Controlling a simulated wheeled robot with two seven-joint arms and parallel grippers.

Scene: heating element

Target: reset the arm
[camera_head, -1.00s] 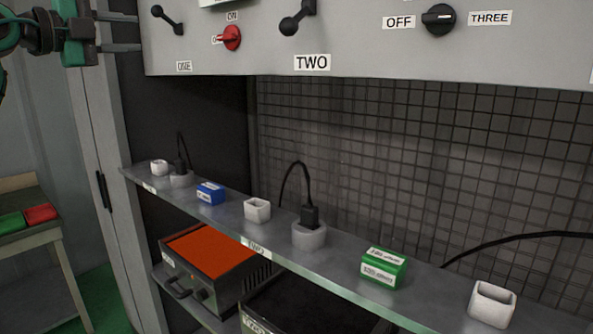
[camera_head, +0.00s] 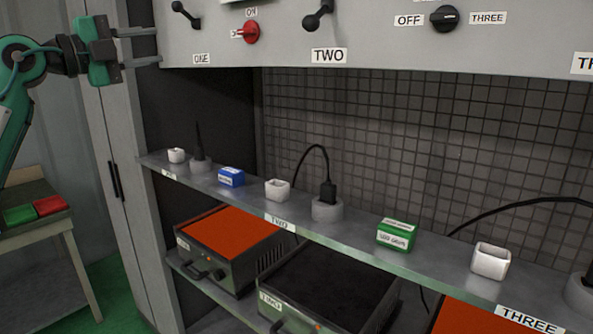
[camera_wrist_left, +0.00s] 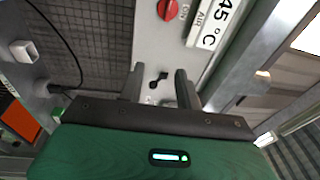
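My left gripper (camera_head: 137,47) is at the upper left of the head view, its two grey fingers spread apart and empty, near the left end of the grey control panel (camera_head: 420,45). In the left wrist view the fingers (camera_wrist_left: 160,85) are also apart, with a black toggle lever (camera_wrist_left: 158,82) of the panel visible between them, beyond the fingertips. I cannot tell from the frames that they touch the panel. My left arm (camera_head: 22,75) shows at the left edge. My right gripper is not in view.
Below the panel, a shelf (camera_head: 350,235) carries white cups, plugs in round sockets, a blue box (camera_head: 231,177) and a green box (camera_head: 396,235). Heaters (camera_head: 230,248) stand underneath. A side table (camera_head: 40,232) at left holds a green and a red block.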

